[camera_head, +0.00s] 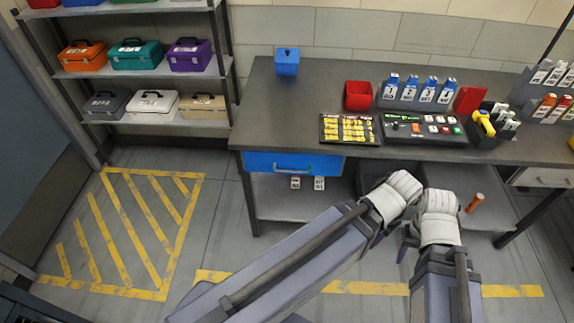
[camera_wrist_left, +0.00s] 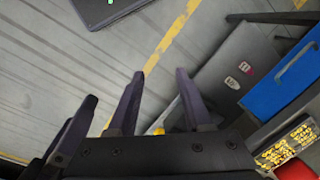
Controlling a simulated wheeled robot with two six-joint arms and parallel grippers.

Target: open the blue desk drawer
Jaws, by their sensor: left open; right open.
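The blue desk drawer (camera_head: 265,163) sits under the left end of the dark desk, its front in line with the desk edge, so it looks closed. Its bar handle shows on the front. My left gripper (camera_wrist_left: 160,88) is open and empty, apart from the drawer. In the head view the left arm reaches to the right of the drawer, and its fingers are hidden. My right gripper (camera_head: 408,241) is small and dark beside the right wrist, low in front of the desk, with no object seen in it.
The desk top (camera_head: 262,110) carries a blue bin (camera_head: 287,62), a red bin (camera_head: 358,95) and a control panel (camera_head: 425,130). A lower shelf (camera_head: 275,203) under the desk holds small labelled boxes. A toolbox rack (camera_head: 142,73) stands at left. Striped floor at left is clear.

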